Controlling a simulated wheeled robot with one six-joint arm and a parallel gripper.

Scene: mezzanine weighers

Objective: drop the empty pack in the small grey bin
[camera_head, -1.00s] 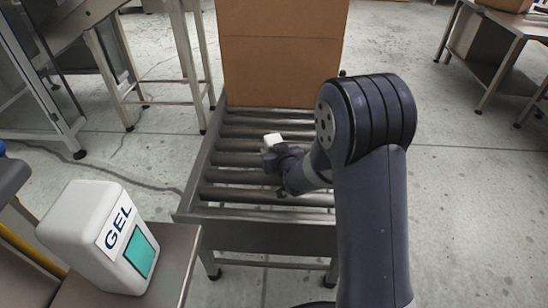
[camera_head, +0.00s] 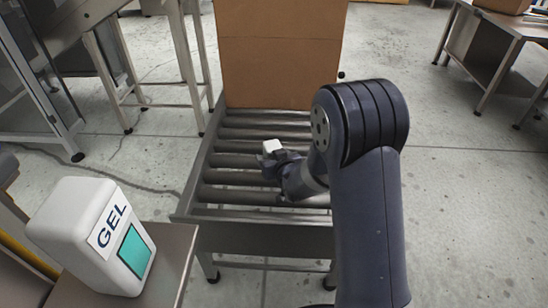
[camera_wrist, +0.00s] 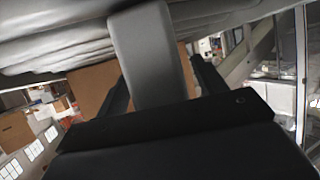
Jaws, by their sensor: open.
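A small pale pack (camera_head: 271,146) shows at my gripper over the roller conveyor in the head view; only its light top is clear. In the wrist view the pack (camera_wrist: 147,55) is a plain grey block standing between my two fingers. My gripper (camera_wrist: 160,85) is open around it, with a visible gap by the right finger. In the head view my gripper (camera_head: 272,160) is small and partly hidden by my own arm. I cannot tell whether the pack touches the rollers. I cannot make out a small grey bin in either view.
The roller conveyor (camera_head: 185,208) has raised side rails. A large cardboard box (camera_head: 280,55) stands at its far end. A white GEL dispenser (camera_head: 95,235) stands on a metal surface at front left. Steel tables flank the scene. Floor is clear at right.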

